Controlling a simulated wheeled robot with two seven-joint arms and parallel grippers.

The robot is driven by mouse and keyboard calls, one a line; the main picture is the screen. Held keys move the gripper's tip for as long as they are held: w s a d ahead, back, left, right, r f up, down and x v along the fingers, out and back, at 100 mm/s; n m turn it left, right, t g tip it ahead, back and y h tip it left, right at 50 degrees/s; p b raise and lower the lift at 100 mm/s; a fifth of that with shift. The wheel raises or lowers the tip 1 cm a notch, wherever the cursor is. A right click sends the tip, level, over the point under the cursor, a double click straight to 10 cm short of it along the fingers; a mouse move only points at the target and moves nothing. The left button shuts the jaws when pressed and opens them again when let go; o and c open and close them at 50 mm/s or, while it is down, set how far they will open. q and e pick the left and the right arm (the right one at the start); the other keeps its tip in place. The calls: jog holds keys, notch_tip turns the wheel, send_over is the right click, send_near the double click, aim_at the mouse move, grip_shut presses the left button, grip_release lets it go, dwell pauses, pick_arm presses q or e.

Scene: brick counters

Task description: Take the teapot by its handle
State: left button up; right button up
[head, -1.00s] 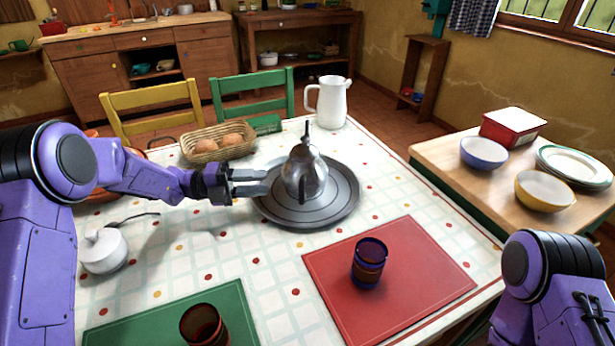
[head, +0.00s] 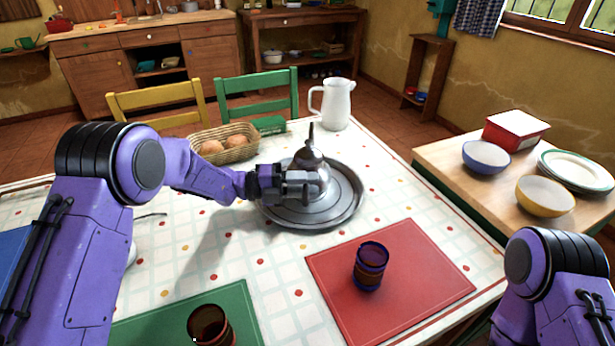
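The metal teapot (head: 310,157) stands upright on the round grey tray (head: 347,197), its pointed lid knob up. My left gripper (head: 302,184) is at the teapot's near left side, over the tray. Its fingers cover the teapot's lower body and the handle area, so the handle is hidden. I cannot tell whether the fingers are around the handle or only in front of it, nor whether they are closed. My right gripper is out of view; only part of that arm shows at the lower right.
A bread basket (head: 222,147) is just behind my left arm. A white pitcher (head: 336,105) stands behind the tray. A blue glass (head: 370,266) stands on the red mat (head: 430,285), and a dark reddish glass (head: 208,325) on the green mat (head: 150,330).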

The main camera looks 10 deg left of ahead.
pick_arm(q)
grip_shut()
jog(key=shift+r, duration=0.1)
dwell(1.0)
jog(key=shift+r, duration=0.15)
